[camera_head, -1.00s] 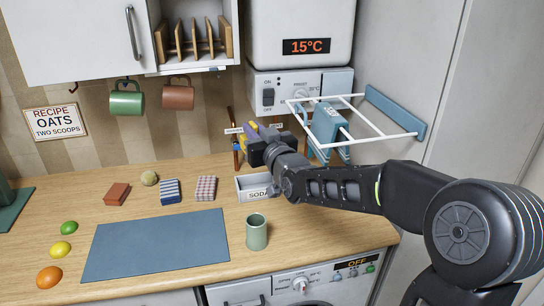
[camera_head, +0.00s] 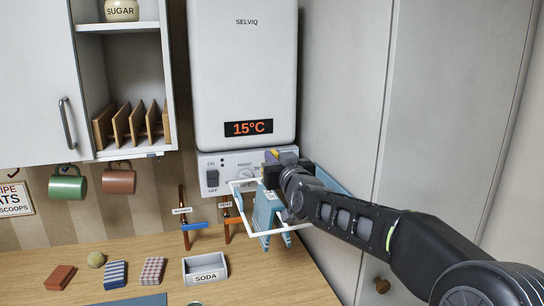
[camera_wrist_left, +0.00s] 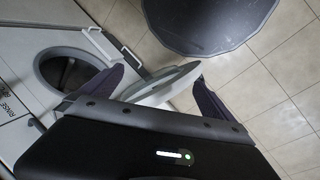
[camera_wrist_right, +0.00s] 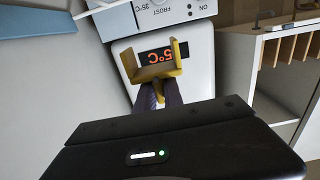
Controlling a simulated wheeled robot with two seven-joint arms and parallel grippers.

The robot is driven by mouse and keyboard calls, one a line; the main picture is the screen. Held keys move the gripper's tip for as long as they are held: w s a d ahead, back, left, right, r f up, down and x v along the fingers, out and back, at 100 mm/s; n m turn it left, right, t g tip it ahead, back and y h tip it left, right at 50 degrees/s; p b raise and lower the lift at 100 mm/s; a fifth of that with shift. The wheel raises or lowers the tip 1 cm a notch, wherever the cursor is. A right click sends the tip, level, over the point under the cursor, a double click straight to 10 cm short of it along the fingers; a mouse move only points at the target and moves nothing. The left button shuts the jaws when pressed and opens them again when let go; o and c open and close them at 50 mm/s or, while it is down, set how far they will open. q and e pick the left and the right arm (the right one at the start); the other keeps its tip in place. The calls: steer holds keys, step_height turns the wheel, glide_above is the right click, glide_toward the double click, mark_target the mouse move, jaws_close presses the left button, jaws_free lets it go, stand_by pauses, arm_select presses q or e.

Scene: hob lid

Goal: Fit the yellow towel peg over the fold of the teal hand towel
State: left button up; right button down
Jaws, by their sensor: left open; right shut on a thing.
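The yellow towel peg (camera_wrist_right: 180,68) is held in my right gripper (camera_wrist_right: 160,92), its open side pointing away from the fingers. In the head view only a small yellow bit of the peg (camera_head: 274,153) shows above the dark right gripper (camera_head: 284,163). The teal hand towel (camera_head: 266,212) hangs folded over a bar of the white rack (camera_head: 240,205). The right gripper appears above and slightly right of the towel, hiding part of its top; the peg appears apart from it. My left gripper (camera_wrist_left: 158,90) is open and empty, low down over the floor.
The boiler (camera_head: 243,80) and its control panel (camera_head: 238,165) are behind the right gripper. A tall grey cabinet (camera_head: 345,100) stands to the right. Pipes with blue (camera_head: 194,226) and orange handles and a soda tray (camera_head: 205,271) are left of the rack.

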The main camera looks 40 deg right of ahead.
steer(key=shift+d, duration=0.1)
steer(key=shift+f+b, duration=0.15)
steer(key=shift+b, duration=0.2)
step_height(320, 180, down, 3)
steer(key=b, duration=0.3)
steer(key=shift+f, duration=0.2)
steer(key=shift+f+b, duration=1.45)
steer(key=shift+b, duration=0.3)
steer(key=shift+f+b, duration=0.2)
steer(key=shift+b, duration=0.25)
steer(key=shift+s+f+b, duration=0.1)
steer(key=shift+f+b, duration=0.5)
steer(key=shift+b, duration=0.1)
